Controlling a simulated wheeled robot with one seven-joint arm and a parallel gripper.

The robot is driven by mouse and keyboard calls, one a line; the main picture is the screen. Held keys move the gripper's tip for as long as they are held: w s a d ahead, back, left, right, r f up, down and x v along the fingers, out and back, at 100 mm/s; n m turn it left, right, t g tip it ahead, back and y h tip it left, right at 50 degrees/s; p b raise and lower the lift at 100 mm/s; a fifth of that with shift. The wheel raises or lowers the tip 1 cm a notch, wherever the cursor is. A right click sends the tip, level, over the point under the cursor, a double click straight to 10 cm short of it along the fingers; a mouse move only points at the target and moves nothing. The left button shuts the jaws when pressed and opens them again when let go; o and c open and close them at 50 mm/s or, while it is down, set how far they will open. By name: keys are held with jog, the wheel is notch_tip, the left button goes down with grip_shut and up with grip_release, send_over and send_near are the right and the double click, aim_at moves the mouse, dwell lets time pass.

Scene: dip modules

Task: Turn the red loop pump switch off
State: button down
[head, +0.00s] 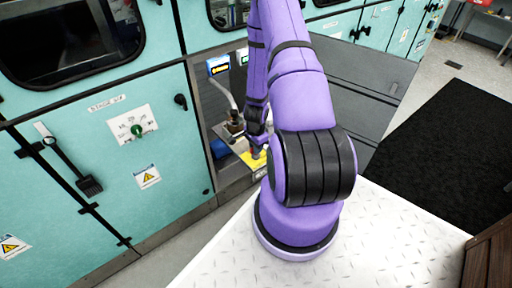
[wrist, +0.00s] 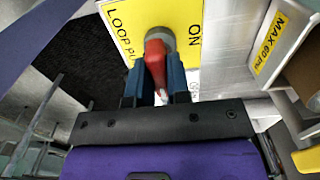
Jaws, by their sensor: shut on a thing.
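The red loop pump switch (wrist: 155,58) shows in the wrist view as a red handle on a grey round hub. It sits on a yellow plate (wrist: 125,25) with the printed words "LOOP PU…" and "ON". My gripper (wrist: 156,80) is shut on the red handle, with a blue finger on each side of it. The handle points down from the hub in the wrist view. In the head view the yellow plate (head: 252,160) shows low in a recess, beside my gripper (head: 257,145). The switch itself is mostly hidden there by my arm.
A bent grey pipe (head: 226,95) and a small blue display (head: 218,66) stand in the recess near my arm. Teal cabinet panels (head: 90,110) flank the recess. In the wrist view, a box labelled "MAX 60" (wrist: 272,42) stands close at the right.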

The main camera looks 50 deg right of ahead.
dwell(0.4)
jog(key=c, duration=1.1)
grip_release()
jog(key=shift+r, duration=5.4)
